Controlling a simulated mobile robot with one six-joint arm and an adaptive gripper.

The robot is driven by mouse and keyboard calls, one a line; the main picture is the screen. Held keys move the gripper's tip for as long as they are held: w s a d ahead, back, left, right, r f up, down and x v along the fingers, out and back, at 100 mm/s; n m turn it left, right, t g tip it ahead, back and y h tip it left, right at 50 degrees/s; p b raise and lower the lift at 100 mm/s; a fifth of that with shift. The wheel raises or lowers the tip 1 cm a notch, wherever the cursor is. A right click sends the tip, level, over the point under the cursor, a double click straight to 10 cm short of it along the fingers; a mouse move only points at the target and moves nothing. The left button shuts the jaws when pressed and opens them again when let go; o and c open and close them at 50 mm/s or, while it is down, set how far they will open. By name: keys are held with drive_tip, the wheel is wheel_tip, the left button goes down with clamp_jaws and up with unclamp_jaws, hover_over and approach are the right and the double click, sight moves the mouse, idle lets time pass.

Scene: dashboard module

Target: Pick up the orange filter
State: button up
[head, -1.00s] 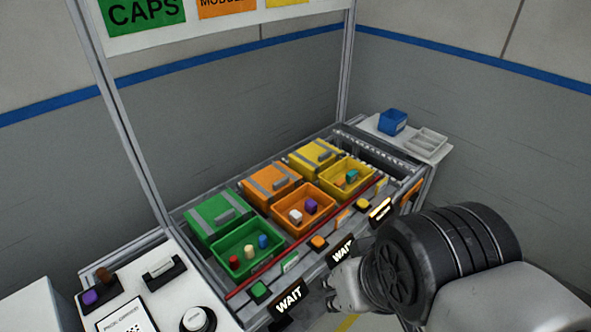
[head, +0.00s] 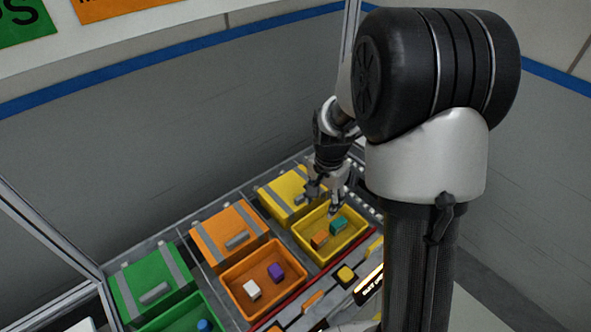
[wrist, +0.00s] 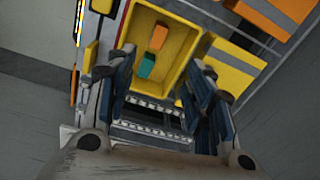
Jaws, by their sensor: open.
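The orange filter (head: 320,239) is a small orange block in the open yellow bin (head: 334,258). A teal block (head: 338,223) lies beside it in the same bin. In the wrist view the orange filter (wrist: 159,36) is farther from my gripper than the teal block (wrist: 147,65). My gripper (head: 322,202) is open and empty, above the back edge of the yellow bin. In the wrist view my gripper's (wrist: 160,75) fingers stand apart at either side of the bin's near end.
An orange bin (head: 240,300) with a white block (head: 251,289) and a purple block (head: 275,272) is to the left. A closed yellow box (head: 285,188) is close behind my gripper. A green bin (head: 165,322) is at the lower left.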

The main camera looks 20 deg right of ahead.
drive_tip(key=m+b, duration=0.2)
drive_tip(key=b, duration=0.1)
approach(320, 237)
drive_tip(key=shift+g, duration=0.3)
wheel_tip(320, 237, down, 5)
drive_tip(key=shift+s+d+f, duration=0.1)
drive_tip(key=shift+d, duration=0.05)
drive_tip(key=shift+w+f+b, duration=0.25)
drive_tip(key=shift+f+b, duration=0.45)
drive_tip(key=shift+f, duration=0.85)
drive_tip(key=shift+w+f+b, duration=0.2)
drive_tip(key=shift+f+b, duration=0.5)
drive_tip(key=shift+f, duration=0.85)
drive_tip(key=shift+c, duration=0.5)
drive_tip(key=shift+r, duration=0.1)
drive_tip(key=c, duration=1)
